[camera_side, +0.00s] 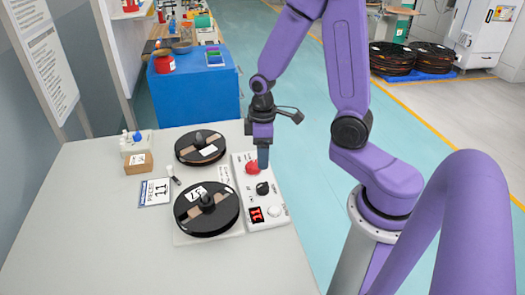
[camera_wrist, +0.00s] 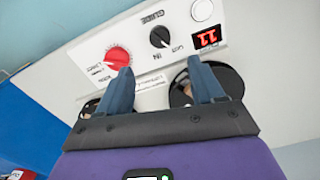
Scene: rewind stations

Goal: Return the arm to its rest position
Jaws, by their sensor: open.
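My gripper (camera_side: 263,158) is purple with blue-grey fingers. In the side view it points down just above the white control panel (camera_side: 242,179), at the red knob (camera_side: 252,167). In the wrist view the two fingers (camera_wrist: 161,92) stand apart with nothing between them. The red knob (camera_wrist: 118,57) lies beyond the left fingertip there. I cannot tell whether a finger touches it. A black knob (camera_wrist: 160,37) and a red display (camera_wrist: 207,37) reading 11 are farther along the panel.
Two black reels, one at the back (camera_side: 190,155) and one in front (camera_side: 190,218), sit left of the panel. A marker (camera_side: 173,175), a card (camera_side: 155,192), a small cardboard box (camera_side: 138,163) and bottles (camera_side: 130,138) lie farther left. The table's front left (camera_side: 110,250) is clear.

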